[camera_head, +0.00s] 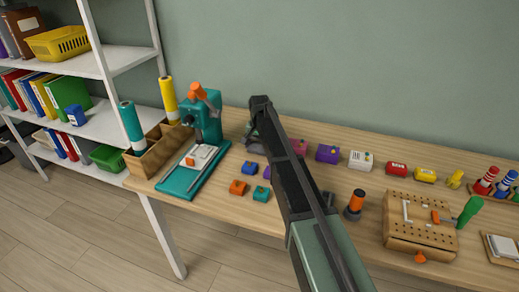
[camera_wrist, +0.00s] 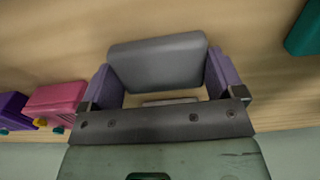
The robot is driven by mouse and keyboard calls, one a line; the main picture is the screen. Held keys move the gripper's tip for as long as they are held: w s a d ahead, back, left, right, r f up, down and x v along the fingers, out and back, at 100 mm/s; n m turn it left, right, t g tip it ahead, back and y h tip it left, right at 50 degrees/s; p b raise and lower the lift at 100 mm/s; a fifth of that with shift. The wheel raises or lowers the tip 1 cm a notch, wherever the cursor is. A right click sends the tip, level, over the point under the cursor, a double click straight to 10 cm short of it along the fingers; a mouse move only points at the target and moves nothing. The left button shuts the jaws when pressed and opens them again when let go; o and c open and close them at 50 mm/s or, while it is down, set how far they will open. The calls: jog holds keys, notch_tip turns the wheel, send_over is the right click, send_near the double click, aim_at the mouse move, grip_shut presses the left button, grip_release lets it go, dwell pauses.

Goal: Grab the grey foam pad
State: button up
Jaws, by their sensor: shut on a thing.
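The grey foam pad (camera_wrist: 158,62) shows in the wrist view as a smooth grey block with rounded edges. My gripper (camera_wrist: 163,76) has its two purple-padded fingers closed on the pad's left and right sides. The pad is over the wooden table top; I cannot tell whether it touches it. In the head view my own arm covers the middle of the table and hides the pad; only a small dark grey part of my gripper shows left of the arm.
A pink block (camera_wrist: 55,103) is left of my gripper in the wrist view. In the head view, a teal press (camera_head: 205,115) stands left, with small blocks (camera_head: 238,187) in front. A purple box (camera_head: 328,153) and a white box (camera_head: 360,160) stand right of the arm.

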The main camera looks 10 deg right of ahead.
aim_at(260, 146)
notch_tip(260, 146, up, 20)
jog(key=p, duration=2)
